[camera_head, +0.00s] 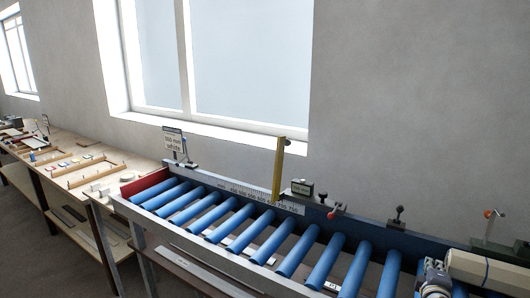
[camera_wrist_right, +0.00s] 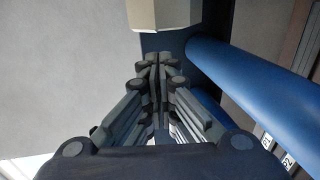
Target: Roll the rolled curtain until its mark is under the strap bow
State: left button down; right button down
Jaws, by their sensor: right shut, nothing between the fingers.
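The rolled curtain (camera_head: 503,273) is a cream, faceted roll lying at the right edge of the head view, cut off by the frame. A thin dark line crosses it near its visible end and may be its mark. Part of a cream body, likely the roll, shows at the top of the right wrist view (camera_wrist_right: 163,14). My right gripper (camera_head: 434,270) is at the left end of the roll. In the wrist view its fingers (camera_wrist_right: 154,62) are together and empty, just below the cream body; contact cannot be told. I cannot clearly make out the strap bow. My left gripper is out of view.
A conveyor of blue rollers (camera_head: 234,219) runs left from the roll. A wooden workbench (camera_head: 100,150) stands at the left.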

jog(key=p+v, duration=0.2)
jog(key=v, duration=0.1)
jog(key=p+v, duration=0.1)
jog(key=v, duration=0.1)
jog(key=shift+r, duration=0.3)
jog(key=shift+v, duration=1.35)
jog(key=shift+f, duration=0.1)
